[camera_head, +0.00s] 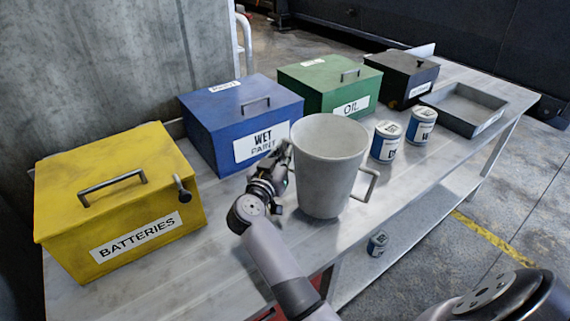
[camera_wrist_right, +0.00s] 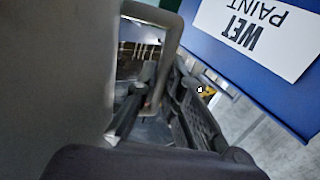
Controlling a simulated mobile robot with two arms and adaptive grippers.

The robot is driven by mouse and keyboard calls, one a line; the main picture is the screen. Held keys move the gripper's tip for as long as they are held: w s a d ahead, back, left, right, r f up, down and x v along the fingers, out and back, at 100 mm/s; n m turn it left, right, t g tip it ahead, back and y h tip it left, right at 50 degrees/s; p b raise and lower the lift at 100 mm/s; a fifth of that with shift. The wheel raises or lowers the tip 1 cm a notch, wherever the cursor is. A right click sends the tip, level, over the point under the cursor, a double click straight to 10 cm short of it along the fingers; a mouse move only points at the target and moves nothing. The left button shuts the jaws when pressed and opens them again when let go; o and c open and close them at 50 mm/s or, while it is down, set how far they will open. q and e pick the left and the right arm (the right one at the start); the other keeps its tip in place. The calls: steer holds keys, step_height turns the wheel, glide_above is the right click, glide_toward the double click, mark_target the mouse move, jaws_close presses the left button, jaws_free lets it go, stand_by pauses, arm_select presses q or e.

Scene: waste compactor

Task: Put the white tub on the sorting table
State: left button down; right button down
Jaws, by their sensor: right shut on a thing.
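The white tub (camera_head: 322,180) is upright over the front part of the sorting table (camera_head: 225,270), in front of the blue bin. I cannot tell whether its base touches the tabletop. One loop handle shows on its right side. My right gripper (camera_head: 277,182) is at the tub's left side in the head view. In the right wrist view, the tub's wall (camera_wrist_right: 60,80) fills the left, and the right gripper (camera_wrist_right: 150,120) is shut on the tub's other handle (camera_wrist_right: 165,60). My left gripper is not in view.
A yellow batteries bin (camera_head: 120,205), blue wet paint bin (camera_head: 240,115), green oil bin (camera_head: 328,85) and black bin (camera_head: 402,75) line the back. Two cans (camera_head: 387,142) and a grey tray (camera_head: 462,108) stand to the right. Another can (camera_head: 377,243) sits on the lower shelf.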

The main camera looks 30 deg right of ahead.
step_height(320, 180, down, 3)
steer(key=shift+r, duration=0.1)
steer(key=shift+f, duration=0.35)
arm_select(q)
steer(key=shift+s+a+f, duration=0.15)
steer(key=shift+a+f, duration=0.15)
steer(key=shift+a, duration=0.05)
arm_select(e)
steer(key=shift+f, duration=0.1)
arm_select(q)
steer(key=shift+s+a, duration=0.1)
arm_select(e)
steer(key=c, duration=1.7)
jaws_free()
